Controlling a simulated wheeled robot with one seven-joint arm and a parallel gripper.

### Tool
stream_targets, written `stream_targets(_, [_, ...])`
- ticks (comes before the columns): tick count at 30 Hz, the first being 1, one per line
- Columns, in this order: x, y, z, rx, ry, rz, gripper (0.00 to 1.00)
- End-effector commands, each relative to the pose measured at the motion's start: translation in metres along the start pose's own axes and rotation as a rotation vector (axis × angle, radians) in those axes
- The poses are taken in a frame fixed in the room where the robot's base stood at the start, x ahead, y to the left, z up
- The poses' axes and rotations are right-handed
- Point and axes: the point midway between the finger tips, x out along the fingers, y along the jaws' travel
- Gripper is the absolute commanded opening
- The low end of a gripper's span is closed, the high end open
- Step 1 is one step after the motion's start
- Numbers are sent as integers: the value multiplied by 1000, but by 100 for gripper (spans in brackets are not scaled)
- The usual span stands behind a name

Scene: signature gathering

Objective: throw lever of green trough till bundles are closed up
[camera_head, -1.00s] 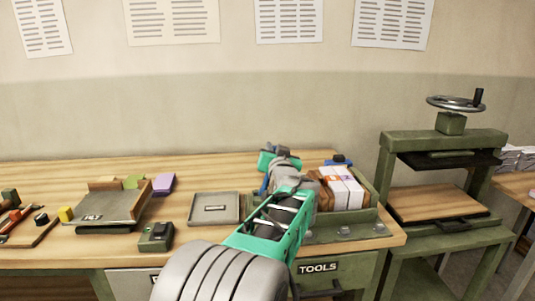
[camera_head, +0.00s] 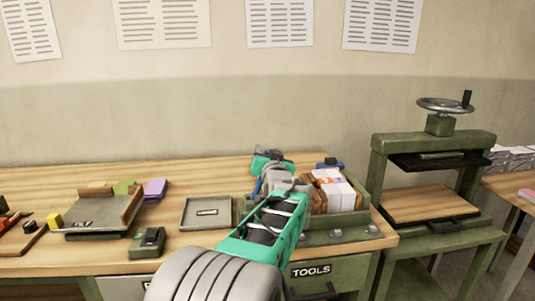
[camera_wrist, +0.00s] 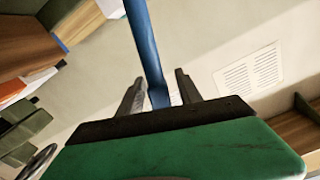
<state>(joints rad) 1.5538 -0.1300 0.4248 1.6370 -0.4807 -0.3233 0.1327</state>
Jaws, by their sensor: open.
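The green trough (camera_head: 361,217) stands at the right end of the bench. White paper bundles (camera_head: 339,194) sit in it beside brown wooden blocks; one has an orange mark. I cannot tell whether gaps remain between the bundles. My gripper (camera_head: 268,153) is at the trough's left side, its fingers small and partly hidden by my arm. In the wrist view my gripper (camera_wrist: 159,88) has its two grey fingers apart. A blue bar (camera_wrist: 148,45), seemingly the lever, runs between them. It seems to touch neither finger clearly.
A grey tray (camera_head: 206,213) lies left of the trough, with a small dark green box (camera_head: 147,242) farther left. A tilted tray (camera_head: 95,220) is at the left. A green press (camera_head: 433,165) with a handwheel stands right of the bench. The back middle of the bench is clear.

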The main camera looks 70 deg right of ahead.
Motion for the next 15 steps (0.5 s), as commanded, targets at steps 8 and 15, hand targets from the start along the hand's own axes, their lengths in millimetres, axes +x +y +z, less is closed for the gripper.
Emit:
stream_targets(8, [-36,1,0,-2,3,3,42])
stream_targets(15, [-75,1,0,0,2,2,42])
